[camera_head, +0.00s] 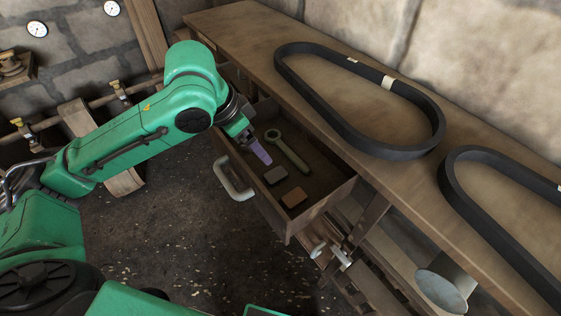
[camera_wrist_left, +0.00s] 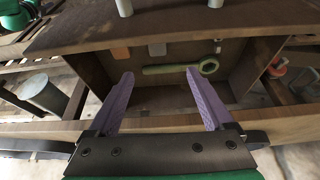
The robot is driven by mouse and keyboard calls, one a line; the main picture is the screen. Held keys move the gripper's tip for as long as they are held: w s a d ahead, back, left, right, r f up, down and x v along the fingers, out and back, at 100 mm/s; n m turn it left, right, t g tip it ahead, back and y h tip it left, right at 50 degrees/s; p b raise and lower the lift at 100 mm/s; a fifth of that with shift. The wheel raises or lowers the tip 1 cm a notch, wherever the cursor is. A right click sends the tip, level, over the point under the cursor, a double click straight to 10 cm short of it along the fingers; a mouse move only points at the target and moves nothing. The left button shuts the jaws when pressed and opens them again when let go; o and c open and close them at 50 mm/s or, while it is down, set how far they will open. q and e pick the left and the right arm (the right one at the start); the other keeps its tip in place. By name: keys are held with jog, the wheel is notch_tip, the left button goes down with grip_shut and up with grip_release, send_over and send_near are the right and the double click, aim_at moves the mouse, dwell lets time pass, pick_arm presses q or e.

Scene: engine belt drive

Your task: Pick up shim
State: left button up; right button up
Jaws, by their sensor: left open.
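An open drawer (camera_head: 318,211) holds a grey flat piece (camera_head: 275,175), a brown-orange block (camera_head: 294,197) and a green ring-ended wrench (camera_head: 291,152). I cannot tell for sure which small piece is the shim. In the left wrist view the grey piece (camera_wrist_left: 157,49) and brown block (camera_wrist_left: 120,53) lie side by side, beyond the wrench (camera_wrist_left: 170,69). My left gripper (camera_head: 264,154) is over the drawer, and its purple fingers point down into it. In the wrist view the left gripper (camera_wrist_left: 160,76) is open and empty, its fingers apart. My right gripper is not in view.
The drawer's front wall has a pale handle (camera_head: 234,180). The wooden bench top (camera_head: 260,42) above carries two black belts (camera_head: 345,128) (camera_head: 490,215). A grey cylinder (camera_head: 440,288) stands below the bench at the right. The drawer walls closely bound the space around the pieces.

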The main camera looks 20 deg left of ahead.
pick_arm(q)
send_near(275, 174)
jog(key=shift+d+f, duration=0.5)
jog(key=shift+f, duration=0.35)
jog(key=x, duration=0.2)
jog(key=p+x, duration=0.1)
jog(key=x, duration=0.2)
jog(key=shift+w+a+f, duration=0.2)
jog(key=shift+w+f, duration=0.05)
jog(key=shift+f, duration=0.25)
jog(key=shift+w+d, duration=0.1)
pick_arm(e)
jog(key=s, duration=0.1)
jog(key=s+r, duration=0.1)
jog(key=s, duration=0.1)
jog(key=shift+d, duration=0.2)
pick_arm(q)
grip_shut()
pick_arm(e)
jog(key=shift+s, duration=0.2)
